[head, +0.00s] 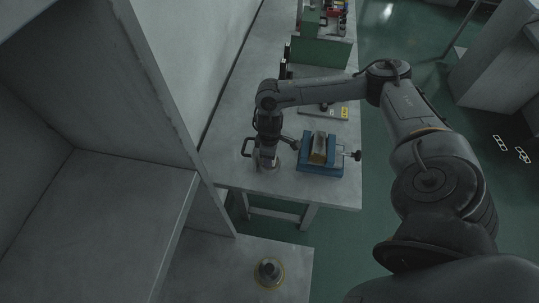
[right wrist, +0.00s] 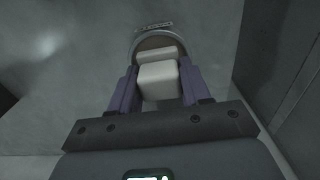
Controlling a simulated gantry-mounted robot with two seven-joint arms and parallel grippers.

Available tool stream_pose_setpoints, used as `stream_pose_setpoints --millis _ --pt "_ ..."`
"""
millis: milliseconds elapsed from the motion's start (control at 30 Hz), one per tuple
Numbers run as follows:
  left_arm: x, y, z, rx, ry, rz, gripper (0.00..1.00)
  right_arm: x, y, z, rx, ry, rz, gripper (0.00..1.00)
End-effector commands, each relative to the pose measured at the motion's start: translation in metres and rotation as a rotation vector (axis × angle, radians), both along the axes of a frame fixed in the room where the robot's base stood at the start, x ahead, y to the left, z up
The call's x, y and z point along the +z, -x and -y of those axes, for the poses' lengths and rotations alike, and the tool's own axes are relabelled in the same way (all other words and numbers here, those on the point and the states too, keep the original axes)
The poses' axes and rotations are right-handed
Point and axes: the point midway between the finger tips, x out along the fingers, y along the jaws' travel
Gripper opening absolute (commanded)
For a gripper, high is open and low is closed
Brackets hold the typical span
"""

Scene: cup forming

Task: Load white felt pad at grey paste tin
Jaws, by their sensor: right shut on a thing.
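The white felt pad (right wrist: 158,82) is a pale block between the two fingers of my right gripper (right wrist: 158,76) in the right wrist view. The gripper is shut on it. The round grey paste tin (right wrist: 160,41) lies just beyond the pad, with a pale rim and a brownish-grey inside. The pad overlaps the tin's opening in this view; I cannot tell whether it touches the paste. In the head view my right gripper (head: 266,155) points down over the near left part of the bench, and the pad is not clear there. My left gripper is not in view.
On the grey bench (head: 225,165), a blue fixture (head: 320,170) holding a brass-coloured piece (head: 319,148) stands right of the gripper. A flat plate with a yellow label (head: 344,113) and a green box (head: 320,52) are farther back. A grey wall stands left.

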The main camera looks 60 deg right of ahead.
Motion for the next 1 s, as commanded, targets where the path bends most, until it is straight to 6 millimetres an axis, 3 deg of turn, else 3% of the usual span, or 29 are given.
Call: stream_pose_setpoints --millis 1000 --pt "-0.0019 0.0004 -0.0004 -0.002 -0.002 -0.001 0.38 -0.0058 0.0000 0.0001 -0.001 0.000 0.000 0.23"
